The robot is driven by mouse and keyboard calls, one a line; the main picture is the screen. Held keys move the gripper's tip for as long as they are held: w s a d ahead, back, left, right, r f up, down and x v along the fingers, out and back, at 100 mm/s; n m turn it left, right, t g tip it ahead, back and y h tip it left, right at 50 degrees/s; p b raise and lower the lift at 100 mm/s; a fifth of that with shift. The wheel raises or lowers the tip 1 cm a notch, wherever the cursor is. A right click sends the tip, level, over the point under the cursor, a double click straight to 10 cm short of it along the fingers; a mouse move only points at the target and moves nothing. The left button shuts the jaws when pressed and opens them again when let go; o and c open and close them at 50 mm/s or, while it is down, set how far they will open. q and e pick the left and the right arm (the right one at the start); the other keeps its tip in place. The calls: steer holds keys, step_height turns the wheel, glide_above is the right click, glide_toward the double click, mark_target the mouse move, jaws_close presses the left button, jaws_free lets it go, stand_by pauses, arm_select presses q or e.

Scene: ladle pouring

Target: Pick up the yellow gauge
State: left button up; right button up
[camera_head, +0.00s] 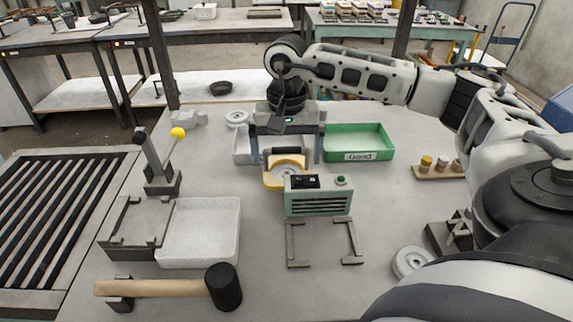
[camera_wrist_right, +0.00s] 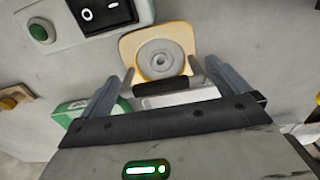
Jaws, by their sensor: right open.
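The yellow gauge (camera_head: 271,181) is a yellow plate with a dark handle bar on its far side and a round grey disc on it. It lies on the table behind the green-grey switch box. It also shows in the right wrist view (camera_wrist_right: 132,47), with its dark handle between my fingers. My right gripper (camera_head: 286,157) is open and points down over the handle end. Its two fingers (camera_wrist_right: 168,75) stand on either side of the handle, and I cannot tell whether they touch it. My left gripper is not in view.
The switch box (camera_head: 320,204) stands right in front of the gauge. A green tray (camera_head: 358,155) marked Good is to the right, and a white tray (camera_head: 241,155) is partly hidden behind my gripper. A hammer (camera_head: 160,288) and an empty pale tray (camera_head: 205,230) are front left.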

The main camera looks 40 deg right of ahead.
mark_target(286, 149)
steer(key=shift+f, duration=0.9)
steer(key=shift+r, duration=0.1)
steer(key=c, duration=1.1)
step_height(286, 149, up, 10)
steer(key=shift+r, duration=0.25)
step_height(286, 149, up, 4)
steer(key=p, duration=0.4)
steer(key=shift+r, duration=0.25)
steer(key=shift+a, duration=0.1)
